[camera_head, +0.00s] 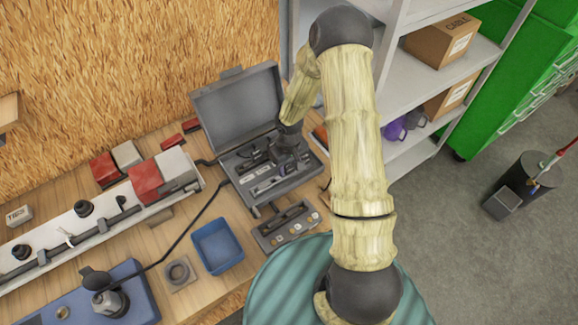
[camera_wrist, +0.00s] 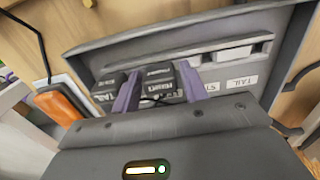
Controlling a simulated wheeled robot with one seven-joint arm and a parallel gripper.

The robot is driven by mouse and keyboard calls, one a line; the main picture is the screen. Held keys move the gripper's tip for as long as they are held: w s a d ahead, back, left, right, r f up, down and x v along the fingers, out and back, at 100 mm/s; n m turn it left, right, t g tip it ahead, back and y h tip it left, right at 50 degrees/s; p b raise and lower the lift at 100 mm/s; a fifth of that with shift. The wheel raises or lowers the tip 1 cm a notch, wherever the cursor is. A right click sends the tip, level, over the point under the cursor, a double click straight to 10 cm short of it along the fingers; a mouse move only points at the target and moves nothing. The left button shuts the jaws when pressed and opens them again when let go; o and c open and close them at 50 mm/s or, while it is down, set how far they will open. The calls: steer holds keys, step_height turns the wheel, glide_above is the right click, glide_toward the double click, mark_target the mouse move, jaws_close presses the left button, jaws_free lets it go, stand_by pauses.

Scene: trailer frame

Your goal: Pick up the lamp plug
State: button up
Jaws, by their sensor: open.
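An open grey case (camera_head: 284,191) stands on the bench with its lid up, dark parts and small white labels inside. My gripper (camera_head: 283,158) reaches down into it; the head view hides the fingertips. In the wrist view the fingers of my gripper (camera_wrist: 157,93) are apart, with a dark labelled plug (camera_wrist: 160,80) between them; contact cannot be told. A second dark plug (camera_wrist: 106,88) lies left of the left finger. Their lettering is too blurred to tell which is the lamp plug. A label at the case's right reads TAIL (camera_wrist: 240,82).
A small dark tray (camera_head: 268,240) lies in front of the case, beside a blue bin (camera_head: 217,246). A black cable (camera_head: 190,222) crosses the bench to a blue base (camera_head: 142,300). Shelves with cardboard boxes (camera_head: 440,40) stand at right. An orange-and-white item (camera_wrist: 58,103) is at left.

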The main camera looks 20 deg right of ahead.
steer(key=shift+c, duration=0.4)
steer(key=c, duration=0.4)
step_height(320, 180, up, 10)
steer(key=shift+r+b, duration=0.1)
steer(key=shift+b, duration=0.75)
